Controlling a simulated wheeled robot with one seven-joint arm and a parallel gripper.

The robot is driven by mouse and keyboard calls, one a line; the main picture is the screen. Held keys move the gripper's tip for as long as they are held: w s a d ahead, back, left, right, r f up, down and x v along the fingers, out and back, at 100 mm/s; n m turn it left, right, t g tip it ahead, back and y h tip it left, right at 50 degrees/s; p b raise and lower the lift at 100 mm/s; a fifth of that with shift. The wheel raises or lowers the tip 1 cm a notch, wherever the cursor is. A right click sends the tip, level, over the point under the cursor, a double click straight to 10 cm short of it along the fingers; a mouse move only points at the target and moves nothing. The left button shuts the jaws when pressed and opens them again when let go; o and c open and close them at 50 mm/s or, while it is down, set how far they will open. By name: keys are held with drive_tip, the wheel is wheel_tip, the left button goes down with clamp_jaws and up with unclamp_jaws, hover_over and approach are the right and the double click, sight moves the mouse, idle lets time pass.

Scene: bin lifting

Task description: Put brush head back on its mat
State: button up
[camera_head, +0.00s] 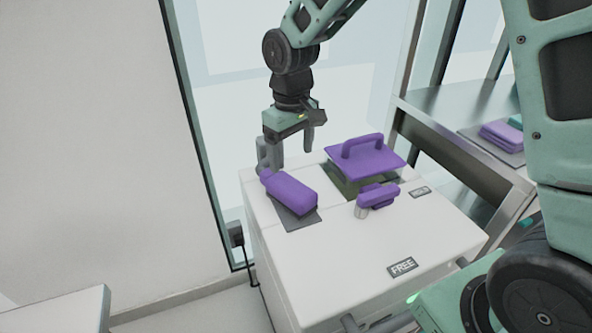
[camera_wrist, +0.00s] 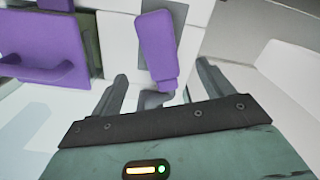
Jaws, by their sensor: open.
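A long rounded purple block (camera_head: 290,192), which I take for the brush head, lies askew on a dark grey mat (camera_head: 302,222) at the left of a white cabinet top. Its far end reaches past the mat. The wrist view shows the block (camera_wrist: 158,50) pointing towards my gripper, with part of the mat (camera_wrist: 170,8) behind it. My gripper (camera_head: 287,158) is open and empty, pointing down at the cabinet's far left edge, just beyond the block. In the wrist view, its fingers (camera_wrist: 161,72) stand apart either side of the block's near end; contact cannot be told.
A purple lid with a handle (camera_head: 366,163) sits tilted over an opening right of the block. A smaller purple piece with a grey cylinder (camera_head: 378,196) is in front of it. A metal shelf (camera_head: 445,100) stands at right.

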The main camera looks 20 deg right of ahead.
drive_tip(key=s+a+r+n, duration=0.1)
drive_tip(key=s+a, duration=0.2)
drive_tip(key=s, duration=1)
drive_tip(key=s+a+r+n, duration=0.2)
drive_tip(key=s+a, duration=0.1)
drive_tip(key=s, duration=1)
drive_tip(key=shift+s+r+y, duration=0.2)
drive_tip(key=shift+s+y, duration=0.1)
drive_tip(key=shift+a, duration=0.1)
